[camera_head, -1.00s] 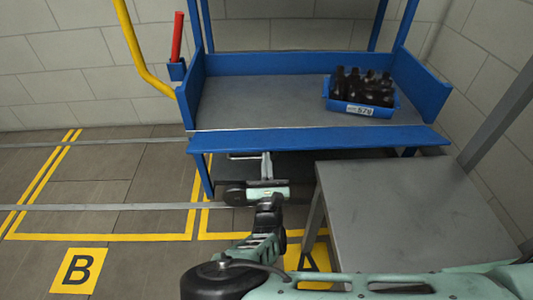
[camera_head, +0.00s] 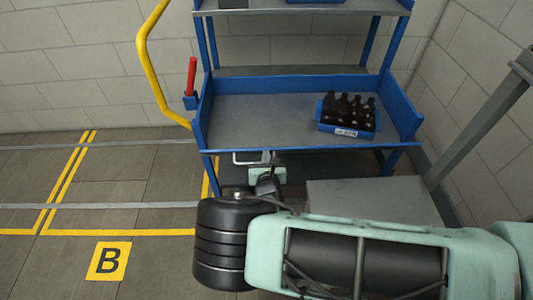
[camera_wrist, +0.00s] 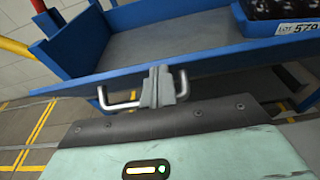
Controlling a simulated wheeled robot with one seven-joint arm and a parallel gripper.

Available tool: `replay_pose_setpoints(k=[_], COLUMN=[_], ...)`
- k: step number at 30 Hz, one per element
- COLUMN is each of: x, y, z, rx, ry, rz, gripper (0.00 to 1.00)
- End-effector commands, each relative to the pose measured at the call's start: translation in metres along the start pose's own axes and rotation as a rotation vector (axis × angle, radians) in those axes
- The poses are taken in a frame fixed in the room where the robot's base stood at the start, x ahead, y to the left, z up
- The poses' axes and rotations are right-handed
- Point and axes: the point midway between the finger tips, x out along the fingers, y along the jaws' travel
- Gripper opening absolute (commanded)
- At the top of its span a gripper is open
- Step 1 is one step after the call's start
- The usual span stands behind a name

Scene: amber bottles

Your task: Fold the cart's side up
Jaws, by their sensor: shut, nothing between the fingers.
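The cart's side (camera_head: 310,149) is a long blue panel along the front edge of the cart's middle deck (camera_head: 265,118). In the head view it shows as a narrow strip, lower than the raised blue end walls. In the wrist view the panel (camera_wrist: 215,62) crosses below the grey deck. A U-shaped metal handle (camera_wrist: 120,106) shows at its near side. My gripper (camera_wrist: 160,75) is shut and empty, its fingers overlapping the handle; I cannot tell whether they touch. In the head view my gripper (camera_head: 266,160) is partly hidden by my arm, beside the handle (camera_head: 240,162).
A blue crate (camera_head: 345,131) of dark bottles stands on the deck's right side. A grey table (camera_head: 375,200) is close at the right front. A yellow rail (camera_head: 147,70) and red handle (camera_head: 192,76) stand at the cart's left. Floor at left is clear.

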Motion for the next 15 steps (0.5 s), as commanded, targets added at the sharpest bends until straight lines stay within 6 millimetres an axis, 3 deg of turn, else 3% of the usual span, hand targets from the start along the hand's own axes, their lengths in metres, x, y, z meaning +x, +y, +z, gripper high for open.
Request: replay_pose_setpoints(k=[1, 15], x=[0.002, 0.04], y=[-0.001, -0.001], z=[0.018, 0.051], rx=[0.004, 0.004], ry=[0.03, 0.347], rz=[-0.003, -0.002], gripper=[0.0, 0.0])
